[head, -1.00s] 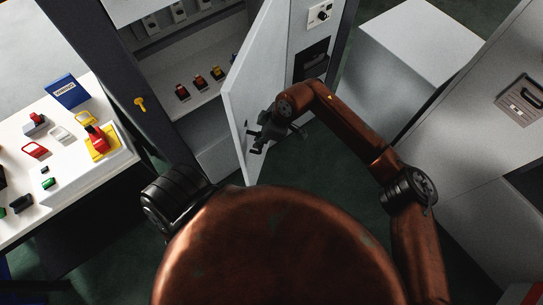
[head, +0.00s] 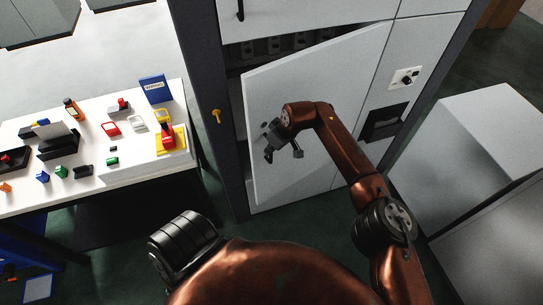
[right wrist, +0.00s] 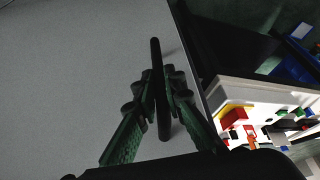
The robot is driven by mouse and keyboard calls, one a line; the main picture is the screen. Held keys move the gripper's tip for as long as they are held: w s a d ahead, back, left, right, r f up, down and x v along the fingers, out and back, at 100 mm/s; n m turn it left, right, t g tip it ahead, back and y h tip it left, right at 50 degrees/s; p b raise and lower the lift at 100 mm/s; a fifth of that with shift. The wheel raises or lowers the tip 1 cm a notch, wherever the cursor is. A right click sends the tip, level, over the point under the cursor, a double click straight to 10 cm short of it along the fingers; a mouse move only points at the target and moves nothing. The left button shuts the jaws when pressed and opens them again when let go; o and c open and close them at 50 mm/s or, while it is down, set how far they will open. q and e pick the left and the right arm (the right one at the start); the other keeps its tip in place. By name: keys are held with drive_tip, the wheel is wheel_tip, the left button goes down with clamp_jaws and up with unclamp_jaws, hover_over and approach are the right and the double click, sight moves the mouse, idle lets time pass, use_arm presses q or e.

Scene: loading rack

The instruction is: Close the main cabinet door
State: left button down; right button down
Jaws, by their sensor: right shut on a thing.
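The main cabinet door (head: 345,75) is a light grey panel standing ajar in the head view. Its free left edge is swung out from the frame, and a dark gap into the cabinet shows along the top and left. My right gripper (head: 280,150) is at the door's outer face near that free edge. In the right wrist view the fingers (right wrist: 163,98) are shut around the dark bar handle (right wrist: 156,52), with the grey door face behind. My left gripper is not in view.
A white table (head: 140,172) with switches and small coloured parts stands left of the cabinet. A yellow key (head: 216,117) is on the dark frame post. Grey boxes (head: 480,130) stand at the right. Green floor shows in front of the door.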

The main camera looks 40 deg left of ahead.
drive_tip(key=shift+s+a, duration=0.15)
drive_tip(key=shift+a, duration=0.5)
drive_tip(key=c, duration=2)
unclamp_jaws()
drive_tip(key=shift+d+r, duration=0.1)
drive_tip(key=shift+r, duration=0.05)
drive_tip(key=v, duration=1.1)
drive_tip(key=shift+d+r, duration=0.1)
drive_tip(key=shift+r, duration=0.3)
